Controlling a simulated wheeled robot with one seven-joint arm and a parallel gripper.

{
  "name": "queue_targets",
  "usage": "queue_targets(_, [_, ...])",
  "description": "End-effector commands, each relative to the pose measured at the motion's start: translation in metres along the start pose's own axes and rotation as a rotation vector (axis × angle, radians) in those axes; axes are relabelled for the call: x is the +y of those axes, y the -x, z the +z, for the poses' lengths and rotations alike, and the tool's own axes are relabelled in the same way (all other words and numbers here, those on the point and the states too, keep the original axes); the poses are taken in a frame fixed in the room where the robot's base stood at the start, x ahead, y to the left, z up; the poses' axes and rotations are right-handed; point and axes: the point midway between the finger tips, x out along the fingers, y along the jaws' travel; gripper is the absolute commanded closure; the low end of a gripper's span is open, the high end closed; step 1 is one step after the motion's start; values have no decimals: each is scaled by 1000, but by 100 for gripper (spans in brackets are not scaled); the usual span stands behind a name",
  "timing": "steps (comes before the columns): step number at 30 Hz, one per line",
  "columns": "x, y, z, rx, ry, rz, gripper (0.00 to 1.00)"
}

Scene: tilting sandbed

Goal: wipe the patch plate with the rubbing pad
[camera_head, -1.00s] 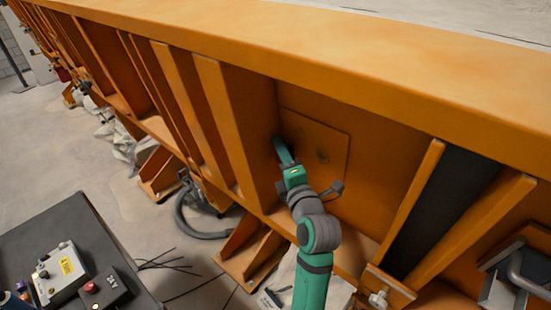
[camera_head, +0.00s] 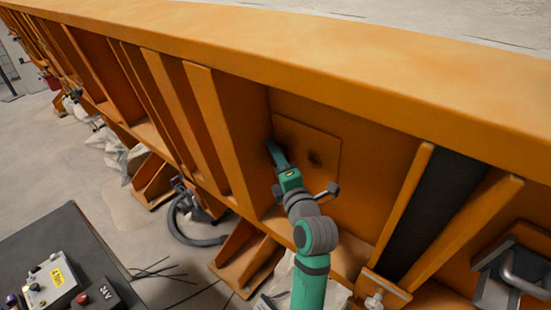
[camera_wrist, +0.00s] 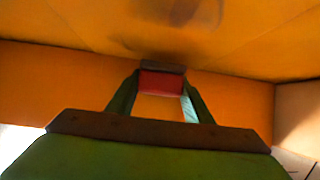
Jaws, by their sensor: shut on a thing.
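The patch plate (camera_head: 325,140) is a square orange plate on the orange side wall, between upright ribs. It has a dark smudge (camera_head: 315,158) near its middle and a fainter dark mark by its upper left. My gripper (camera_head: 273,150) is at the plate's left edge. In the wrist view my gripper (camera_wrist: 160,88) is shut on the rubbing pad (camera_wrist: 161,81), a red block with a dark grey face. The pad is at the wall's surface below a blurred dark smudge (camera_wrist: 180,12); whether it touches cannot be told. In the head view the pad is hidden.
An orange rib (camera_head: 222,130) stands close to the left of my gripper. A ledge runs below the plate. A dark table (camera_head: 60,250) with control boxes stands at lower left. A black hose (camera_head: 185,235) and cables lie on the floor.

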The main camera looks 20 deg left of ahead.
Motion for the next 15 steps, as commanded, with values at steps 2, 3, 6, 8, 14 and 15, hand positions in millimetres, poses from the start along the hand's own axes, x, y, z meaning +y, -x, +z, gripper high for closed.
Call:
queue_targets(2, [0,-1,1,0,0,1,98])
queue_targets(3, [0,-1,2,0,0,1,98])
queue_targets(6, [0,-2,3,0,0,1,98])
queue_targets(8, [0,-3,4,0,0,0,98])
queue_targets(14, [0,-5,6,1,0,0,98])
queue_targets(15, [0,-5,7,2,0,0,98])
